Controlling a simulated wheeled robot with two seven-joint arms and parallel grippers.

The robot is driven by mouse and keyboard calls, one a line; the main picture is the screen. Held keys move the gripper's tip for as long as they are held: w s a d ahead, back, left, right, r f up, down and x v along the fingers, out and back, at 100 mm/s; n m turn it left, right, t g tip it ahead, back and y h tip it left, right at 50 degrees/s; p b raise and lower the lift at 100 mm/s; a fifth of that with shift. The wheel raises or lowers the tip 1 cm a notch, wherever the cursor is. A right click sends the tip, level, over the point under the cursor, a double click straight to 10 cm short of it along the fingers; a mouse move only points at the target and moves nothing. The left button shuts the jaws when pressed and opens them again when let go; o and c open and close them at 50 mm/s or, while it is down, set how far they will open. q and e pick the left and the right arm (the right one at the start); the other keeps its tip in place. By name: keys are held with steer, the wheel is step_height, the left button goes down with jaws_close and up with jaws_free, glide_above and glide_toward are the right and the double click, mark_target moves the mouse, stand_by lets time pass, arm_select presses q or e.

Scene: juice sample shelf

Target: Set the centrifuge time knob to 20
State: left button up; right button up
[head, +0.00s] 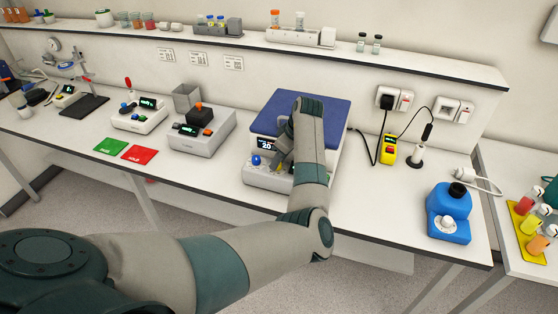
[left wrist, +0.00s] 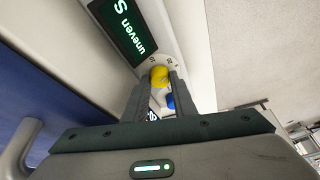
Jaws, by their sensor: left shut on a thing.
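The centrifuge (head: 262,178) is a white box with a closed blue lid (head: 290,108), standing on the bench right of centre. Its small dark display (head: 266,144) is lit, with digits too small to read surely. In the left wrist view the display (left wrist: 124,28) shows "uneven" and part of another character. My left gripper (head: 277,168) reaches down to the front panel. In the left wrist view its fingers (left wrist: 160,88) are shut around a yellow knob (left wrist: 159,75). A blue knob (left wrist: 171,101) lies just beside it; it also shows in the head view (head: 256,160). The knob's dial marks are mostly hidden.
Two grey-white devices (head: 201,134) stand left of the centrifuge, with green (head: 110,145) and red (head: 140,152) cards before them. A yellow plug-in unit (head: 388,150) and a blue device (head: 449,215) stand to the right. A shelf (head: 330,55) runs above.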

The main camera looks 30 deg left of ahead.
arm_select(q)
steer(key=o, duration=1)
steer(key=shift+m, duration=0.3)
